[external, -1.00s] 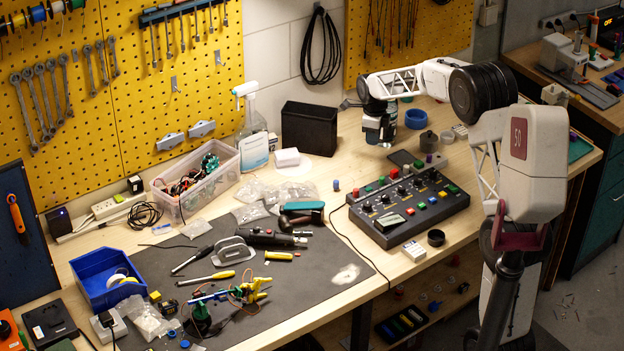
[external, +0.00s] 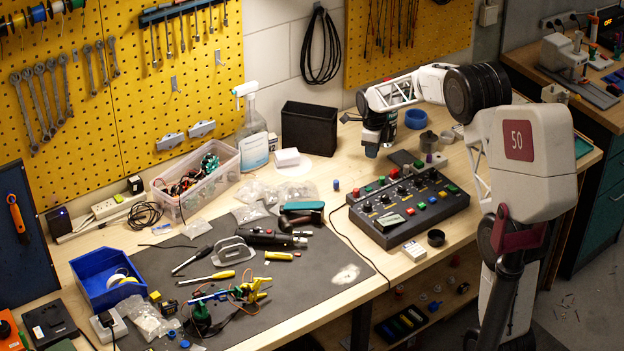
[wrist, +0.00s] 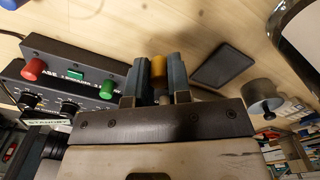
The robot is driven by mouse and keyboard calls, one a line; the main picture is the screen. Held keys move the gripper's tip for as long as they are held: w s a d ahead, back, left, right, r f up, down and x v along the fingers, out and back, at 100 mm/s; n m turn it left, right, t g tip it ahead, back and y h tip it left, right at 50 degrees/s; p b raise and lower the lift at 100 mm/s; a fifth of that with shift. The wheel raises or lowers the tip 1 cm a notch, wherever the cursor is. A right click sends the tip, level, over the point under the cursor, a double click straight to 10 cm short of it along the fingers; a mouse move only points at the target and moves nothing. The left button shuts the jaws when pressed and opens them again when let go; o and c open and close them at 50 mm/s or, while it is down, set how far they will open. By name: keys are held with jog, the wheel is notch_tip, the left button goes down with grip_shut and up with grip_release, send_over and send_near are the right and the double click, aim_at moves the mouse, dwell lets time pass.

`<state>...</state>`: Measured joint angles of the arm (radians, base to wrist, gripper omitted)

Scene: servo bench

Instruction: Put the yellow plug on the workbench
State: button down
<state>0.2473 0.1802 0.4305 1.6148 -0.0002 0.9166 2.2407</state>
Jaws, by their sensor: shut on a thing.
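The yellow plug (wrist: 159,68) shows in the wrist view between the two fingers of my gripper (wrist: 158,72), which is shut on it. In the external view my gripper (external: 372,153) points down over the back part of the wooden workbench (external: 320,172), behind the control box. The plug cannot be made out there. The wrist view shows bare wood beyond the fingertips; I cannot tell whether the plug touches the bench.
The control box (external: 408,207) with coloured buttons stands right and in front of my gripper. A black bin (external: 309,128) is to the left, and a blue ring (external: 416,119) to the right. A dark flat pad (wrist: 224,66) and a grey knobbed cylinder (wrist: 261,93) lie right in the wrist view.

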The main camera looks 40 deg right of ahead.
aim_at(371, 171)
jog(key=shift+f, duration=0.1)
jog(key=shift+f, duration=2.4)
jog(key=shift+f, duration=0.1)
jog(key=c, duration=1.1)
grip_release()
jog(key=shift+o, duration=0.2)
notch_tip(371, 171, up, 12)
jog(key=shift+r, duration=0.15)
jog(key=shift+a, duration=0.1)
